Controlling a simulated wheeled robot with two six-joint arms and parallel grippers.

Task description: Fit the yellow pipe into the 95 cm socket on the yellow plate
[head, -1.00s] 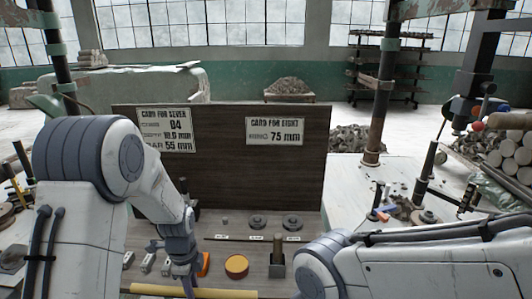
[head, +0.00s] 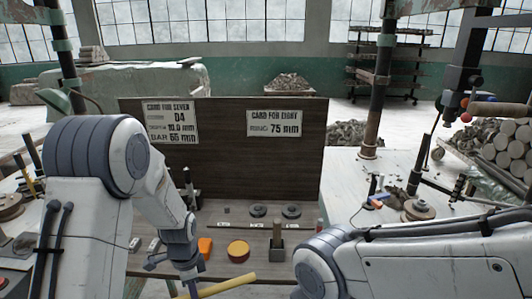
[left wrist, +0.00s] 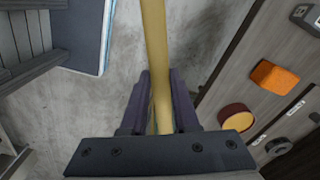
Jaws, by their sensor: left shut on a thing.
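My left gripper (head: 188,286) is shut on the yellow pipe (head: 228,287), low in the head view. The pipe slants up to its right end, and its left part runs out of view at the bottom. In the left wrist view the pipe (left wrist: 154,45) runs from the top edge down between the two dark fingers (left wrist: 160,95). My right arm (head: 420,262) shows at the right, but its gripper is out of view. I cannot make out a yellow plate or a 95 cm socket in either view.
A bench shelf carries a round yellow-topped piece (head: 238,249), an orange block (head: 205,246), a dark upright post block (head: 277,240) and two dark discs (head: 291,211). A dark board (head: 240,160) with two cards stands behind. Bare floor (left wrist: 225,40) lies below the gripper.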

